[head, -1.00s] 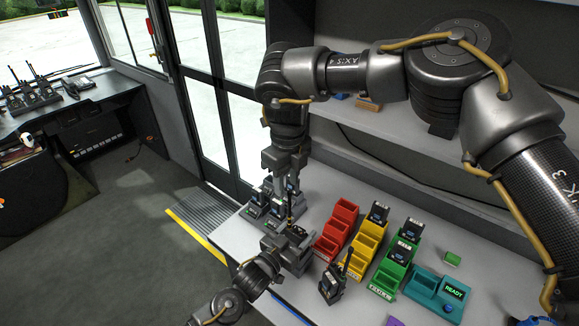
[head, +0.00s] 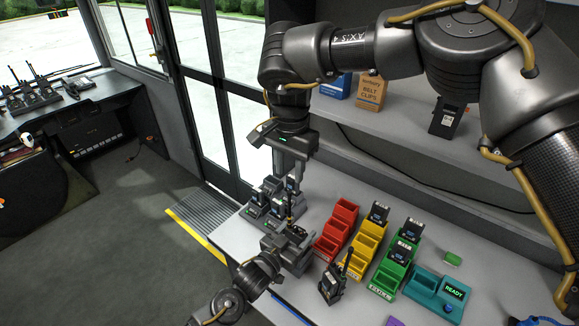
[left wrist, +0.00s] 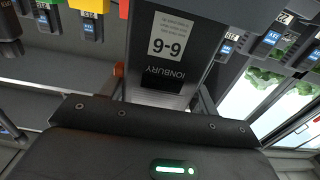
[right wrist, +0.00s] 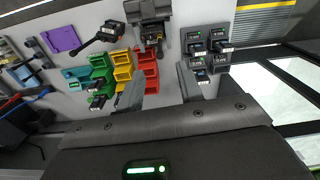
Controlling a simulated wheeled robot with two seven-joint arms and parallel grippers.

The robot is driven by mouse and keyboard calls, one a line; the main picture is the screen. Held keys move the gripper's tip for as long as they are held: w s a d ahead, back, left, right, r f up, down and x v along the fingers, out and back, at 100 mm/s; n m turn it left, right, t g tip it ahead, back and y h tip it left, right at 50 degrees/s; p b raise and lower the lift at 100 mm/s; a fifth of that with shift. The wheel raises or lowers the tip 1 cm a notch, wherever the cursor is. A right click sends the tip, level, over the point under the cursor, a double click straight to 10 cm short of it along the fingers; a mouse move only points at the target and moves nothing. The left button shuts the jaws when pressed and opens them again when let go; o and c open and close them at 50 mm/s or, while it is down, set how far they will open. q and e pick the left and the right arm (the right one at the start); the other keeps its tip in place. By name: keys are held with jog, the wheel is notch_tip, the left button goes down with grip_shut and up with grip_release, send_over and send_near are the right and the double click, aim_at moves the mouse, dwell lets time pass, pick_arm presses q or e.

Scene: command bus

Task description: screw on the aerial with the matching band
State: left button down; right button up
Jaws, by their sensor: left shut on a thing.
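My left gripper (head: 292,243) is shut on a dark handheld radio, low over the near left of the counter. My right gripper (right wrist: 158,88) is open and empty, above the counter and above the held radio. A second radio (head: 333,284) with an aerial stands to the right.
Red (head: 337,229), yellow (head: 364,247) and green (head: 388,272) stepped bins stand to the right, some holding devices. A teal unit (head: 424,287) reads READY. A grey rack (head: 272,203) with devices stands behind the left gripper. Boxes, including belt clips (head: 370,92), sit on the shelf.

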aim_at(289, 196)
notch_tip(289, 196, down, 12)
dwell(0.8)
